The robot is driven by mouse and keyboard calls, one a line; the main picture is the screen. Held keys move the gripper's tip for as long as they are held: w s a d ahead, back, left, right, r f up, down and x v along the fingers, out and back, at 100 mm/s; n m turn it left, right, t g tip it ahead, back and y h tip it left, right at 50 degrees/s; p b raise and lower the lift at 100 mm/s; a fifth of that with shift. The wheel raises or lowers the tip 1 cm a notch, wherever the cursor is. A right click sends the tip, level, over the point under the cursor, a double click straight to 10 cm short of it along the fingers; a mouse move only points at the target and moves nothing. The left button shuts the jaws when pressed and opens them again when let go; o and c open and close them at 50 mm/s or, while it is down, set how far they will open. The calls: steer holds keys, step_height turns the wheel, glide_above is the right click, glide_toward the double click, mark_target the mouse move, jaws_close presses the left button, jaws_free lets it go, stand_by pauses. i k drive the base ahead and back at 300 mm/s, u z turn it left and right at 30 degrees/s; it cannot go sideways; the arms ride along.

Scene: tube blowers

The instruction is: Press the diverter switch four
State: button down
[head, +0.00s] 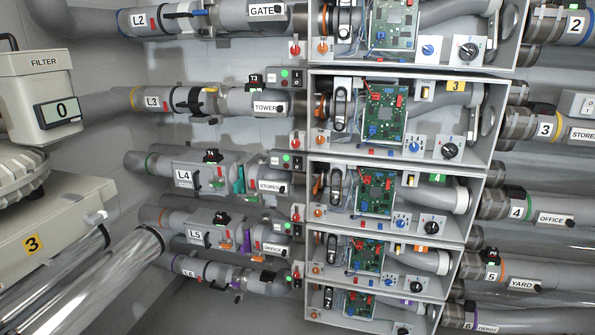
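The fourth open box (474,213) in the stack at centre right carries a green 4 label (438,178). A small white-and-yellow rocker switch (411,179) sits left of that label. A white plate with a black knob (432,228) is at the box's lower right, with a smaller blue knob (402,223) beside it. A green circuit board (377,194) fills the middle. An orange knob (319,213) is at the lower left. No readable text marks which one is the diverter switch. My gripper is not in view, and nothing touches these controls.
Similar boxes stand above and below. Pipe L4 (184,177) runs in from the left, and pipe 4 OFFICE (517,211) leaves right. A FILTER unit (45,84) reading 0 and shiny metal cylinders (95,285) occupy the left. A red switch (296,213) sits just left of the fourth box.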

mark_target(296, 162)
steer(key=z, duration=0.2)
steer(key=i, duration=1.45)
steer(key=u, duration=0.3)
